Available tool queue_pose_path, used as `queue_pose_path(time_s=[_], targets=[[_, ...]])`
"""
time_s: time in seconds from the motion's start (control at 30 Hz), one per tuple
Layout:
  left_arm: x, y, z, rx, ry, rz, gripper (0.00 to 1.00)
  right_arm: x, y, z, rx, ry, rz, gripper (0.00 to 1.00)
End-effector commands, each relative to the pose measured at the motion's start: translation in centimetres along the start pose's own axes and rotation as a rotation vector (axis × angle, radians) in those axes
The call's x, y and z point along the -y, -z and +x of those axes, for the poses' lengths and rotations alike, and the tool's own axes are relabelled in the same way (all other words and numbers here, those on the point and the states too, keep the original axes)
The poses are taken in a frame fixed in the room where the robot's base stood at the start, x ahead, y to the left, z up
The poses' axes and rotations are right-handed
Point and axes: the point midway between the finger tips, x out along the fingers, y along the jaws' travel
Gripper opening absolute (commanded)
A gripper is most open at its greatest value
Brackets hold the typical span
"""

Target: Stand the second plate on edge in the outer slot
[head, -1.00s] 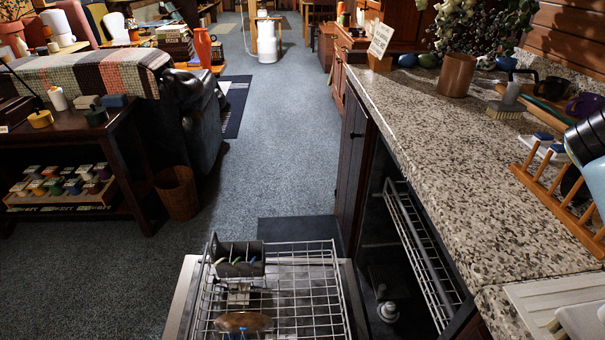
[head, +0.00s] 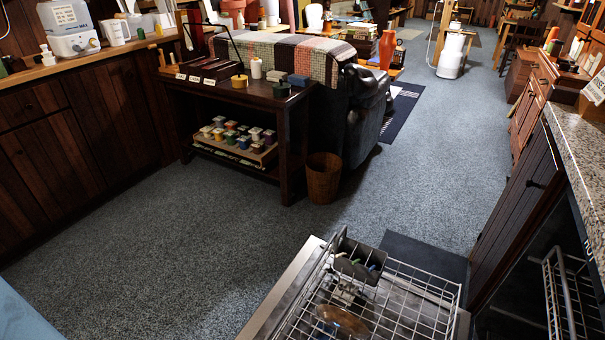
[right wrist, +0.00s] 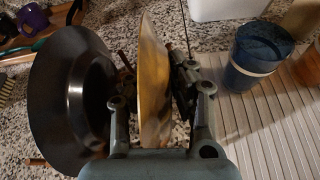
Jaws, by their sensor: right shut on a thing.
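In the right wrist view my right gripper (right wrist: 155,85) is shut on a yellowish plate (right wrist: 154,60), seen nearly edge-on between the two fingers. A large dark plate (right wrist: 45,90) stands on edge just left of the gripper, close to its left finger. Only small bits of brown wood (right wrist: 36,162) show around it, so the slots of its holder are mostly hidden. My left gripper is in neither current view.
A ribbed pale drainboard (right wrist: 260,125) with a blue cup (right wrist: 258,50) lies right of the gripper. In the head view, the pulled-out dishwasher rack (head: 420,290) holds a brown round dish (head: 342,320) and a dark cutlery basket (head: 358,262). Open floor (head: 200,240) lies left.

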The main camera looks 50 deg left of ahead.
Motion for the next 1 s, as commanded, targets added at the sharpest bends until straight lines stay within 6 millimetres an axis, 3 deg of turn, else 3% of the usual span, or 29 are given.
queue_pose_path(time_s=[0.33, 1.0], targets=[[0.0, 0.0, -0.5, 0.000, 0.000, 0.000, 0.40, -0.1, -0.7, -0.3, 0.001, -0.001, 0.002, 0.00], [0.3, 0.6, -4.4, -0.004, 0.000, -0.001, 0.40, -0.9, -6.2, -2.5, 0.002, -0.004, 0.006, 0.00]])
